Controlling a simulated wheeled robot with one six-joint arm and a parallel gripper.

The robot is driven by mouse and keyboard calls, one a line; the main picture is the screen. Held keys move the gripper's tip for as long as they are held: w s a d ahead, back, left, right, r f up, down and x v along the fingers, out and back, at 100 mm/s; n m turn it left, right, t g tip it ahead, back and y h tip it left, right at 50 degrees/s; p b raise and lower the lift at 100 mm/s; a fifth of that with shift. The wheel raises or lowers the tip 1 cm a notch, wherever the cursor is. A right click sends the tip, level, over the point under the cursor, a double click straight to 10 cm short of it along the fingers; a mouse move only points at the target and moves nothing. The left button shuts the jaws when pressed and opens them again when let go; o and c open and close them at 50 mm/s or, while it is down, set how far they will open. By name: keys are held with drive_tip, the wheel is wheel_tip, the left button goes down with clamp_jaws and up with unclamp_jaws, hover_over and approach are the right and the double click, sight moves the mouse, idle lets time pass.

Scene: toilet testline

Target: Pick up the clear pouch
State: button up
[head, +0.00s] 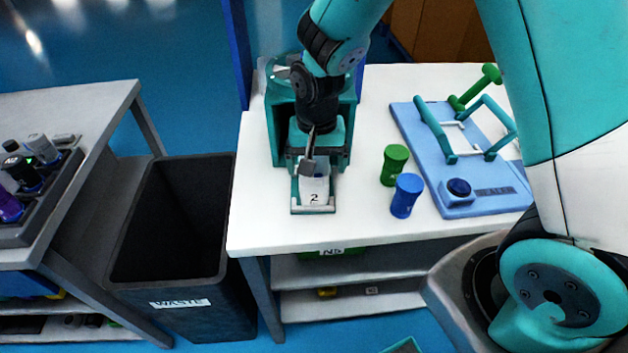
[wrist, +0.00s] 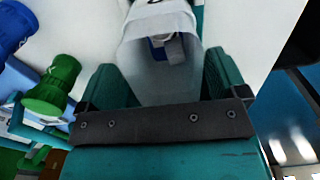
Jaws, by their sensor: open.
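The clear pouch (head: 314,188) stands at the front of a teal machine on the white table, its face marked "2". In the wrist view the pouch (wrist: 155,86) is pale and see-through, with something blue and grey showing at its upper part. It sits between two teal side pieces behind a dark screwed bar. My gripper (head: 308,160) points down just above the pouch and overlaps its top in the head view. It is open.
The teal machine (head: 343,157) stands close around the pouch. A green cup (head: 394,166) and blue cup (head: 406,196) stand to its right, beside a blue board (head: 440,190) with teal handles. A black waste bin (head: 170,280) is left of the table. Bare table lies left of the machine.

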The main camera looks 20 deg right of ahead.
drive_tip(key=shift+w+a+f, duration=0.1)
drive_tip(key=shift+a+f, duration=0.05)
drive_tip(key=shift+f, duration=1.2)
drive_tip(key=shift+w+a+f, duration=0.1)
drive_tip(key=shift+f, duration=1.25)
drive_tip(key=c, duration=1.1)
drive_tip(key=shift+o, duration=0.2)
drive_tip(key=shift+r, duration=0.1)
